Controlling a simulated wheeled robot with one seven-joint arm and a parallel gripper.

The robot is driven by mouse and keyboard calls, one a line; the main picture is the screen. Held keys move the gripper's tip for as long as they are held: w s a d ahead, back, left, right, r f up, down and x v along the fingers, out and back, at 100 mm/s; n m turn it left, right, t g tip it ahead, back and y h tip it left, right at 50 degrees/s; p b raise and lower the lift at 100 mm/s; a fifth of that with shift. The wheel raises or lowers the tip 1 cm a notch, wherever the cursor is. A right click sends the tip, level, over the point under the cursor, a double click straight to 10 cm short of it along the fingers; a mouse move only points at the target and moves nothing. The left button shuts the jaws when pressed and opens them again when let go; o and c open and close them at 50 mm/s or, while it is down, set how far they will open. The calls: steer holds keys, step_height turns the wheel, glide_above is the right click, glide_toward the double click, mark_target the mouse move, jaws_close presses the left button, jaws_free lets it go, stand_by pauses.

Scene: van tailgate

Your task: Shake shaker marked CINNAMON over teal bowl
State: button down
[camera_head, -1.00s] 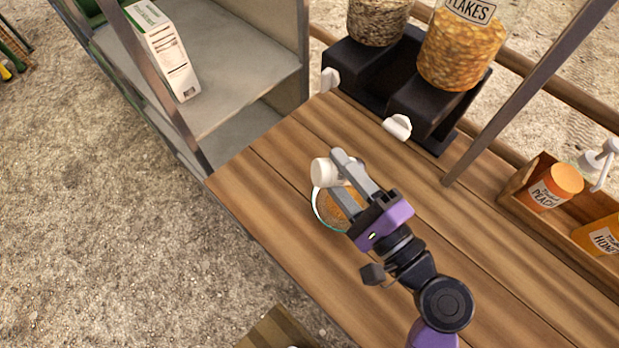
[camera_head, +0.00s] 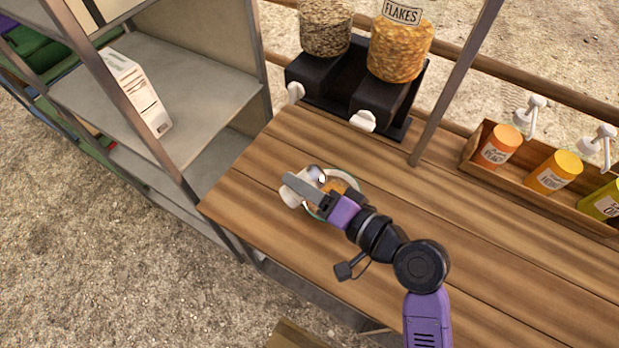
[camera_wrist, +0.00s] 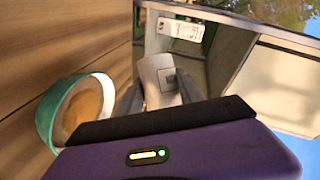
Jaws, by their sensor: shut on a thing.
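My gripper (camera_head: 308,191) is shut on a white shaker (camera_head: 291,195), which lies tilted between the fingers at the bowl's left side. The shaker also shows between the fingers in the wrist view (camera_wrist: 158,80). No label can be read on it. The teal bowl (camera_wrist: 45,103) stands on the wooden counter, with orange-brown contents, just left of the gripper in the wrist view. In the head view the bowl (camera_head: 356,184) is partly hidden under my gripper. From these views I cannot tell whether the shaker's top is directly over the bowl.
Two dispensers, one with flakes (camera_head: 401,48), stand on a black stand at the back of the counter (camera_head: 450,230). A wooden box (camera_head: 500,180) of pump bottles is at the right. A metal shelf (camera_head: 200,85) with a white carton (camera_head: 137,92) stands at the left.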

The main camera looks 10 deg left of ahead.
steer(key=shift+s+a+r+n+h+p, duration=0.15)
steer(key=shift+r+n+h+p, duration=0.25)
steer(key=shift+n+p, duration=0.2)
steer(key=shift+s+a+r+n+h+p, duration=0.15)
steer(key=shift+r+n+h+p, duration=0.15)
steer(key=shift+r+n+p, duration=0.25)
steer(key=n+h+p, duration=0.1)
steer(key=r+n+t+p, duration=0.1)
steer(key=n, duration=0.1)
steer(key=shift+s+a+r+h, duration=0.15)
steer(key=shift+a+h, duration=0.05)
steer(key=shift+h, duration=0.2)
steer(key=n+p, duration=0.1)
steer(key=r+n+t+h+p, duration=0.1)
steer(key=n+h, duration=0.1)
steer(key=shift+s+a+r+t+p, duration=0.15)
steer(key=shift+a+r+t+p, duration=0.1)
steer(key=shift+t+p, duration=0.15)
steer(key=shift+s+f, duration=0.1)
